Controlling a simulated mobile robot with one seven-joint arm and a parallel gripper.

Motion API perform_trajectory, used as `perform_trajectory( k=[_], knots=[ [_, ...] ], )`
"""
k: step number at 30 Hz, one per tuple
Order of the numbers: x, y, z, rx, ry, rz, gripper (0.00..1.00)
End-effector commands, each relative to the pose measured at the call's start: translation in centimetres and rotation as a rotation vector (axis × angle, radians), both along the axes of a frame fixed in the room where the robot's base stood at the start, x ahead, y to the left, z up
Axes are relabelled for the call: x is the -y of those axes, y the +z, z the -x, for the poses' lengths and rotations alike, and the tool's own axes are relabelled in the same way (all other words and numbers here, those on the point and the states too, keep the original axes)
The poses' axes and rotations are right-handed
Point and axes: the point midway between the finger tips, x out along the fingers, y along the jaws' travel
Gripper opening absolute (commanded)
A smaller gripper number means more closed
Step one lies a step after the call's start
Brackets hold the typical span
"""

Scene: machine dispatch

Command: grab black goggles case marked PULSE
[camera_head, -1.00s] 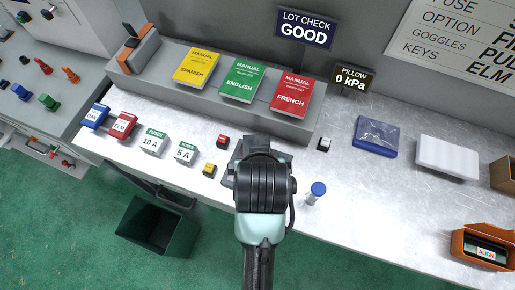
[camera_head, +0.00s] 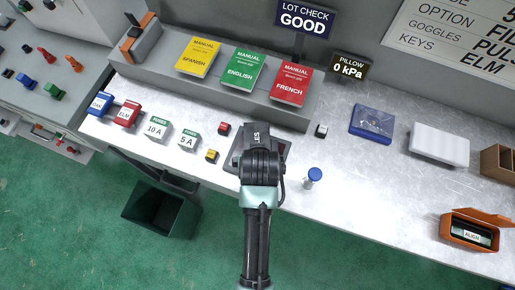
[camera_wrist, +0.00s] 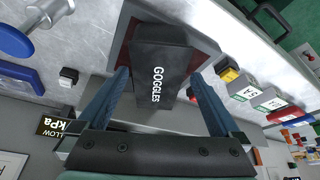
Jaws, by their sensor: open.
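A black case (camera_wrist: 160,66) lettered GOGGLES lies between my gripper's two fingers in the wrist view. No PULSE mark shows on its visible face. The case sits over a dark red and grey tray (camera_wrist: 205,47). In the head view the end of the black case (camera_head: 257,132) shows just beyond my wrist, with the letters "ES" readable. My gripper (camera_wrist: 160,76) is open, with one blue-grey finger on each side of the case. I cannot tell whether the fingers touch it. In the head view my wrist hides the fingers and most of the case.
The yellow button block (camera_head: 211,156) and red button block (camera_head: 224,128) stand left of the tray. The grey ledge (camera_head: 225,92) with manuals is behind. The bench front right of the bottle is clear.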

Motion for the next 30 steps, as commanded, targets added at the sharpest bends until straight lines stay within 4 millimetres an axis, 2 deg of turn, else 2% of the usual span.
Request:
perform_trajectory(
  k=[9,20,30],
  knots=[
    [0.1,-3.6,-1.0,-0.001,0.001,0.000,1.00],
    [0.1,-4.3,-1.3,0.000,0.000,0.000,1.00],
    [0.1,-4.3,-1.2,0.000,0.000,0.000,0.41]
  ],
)
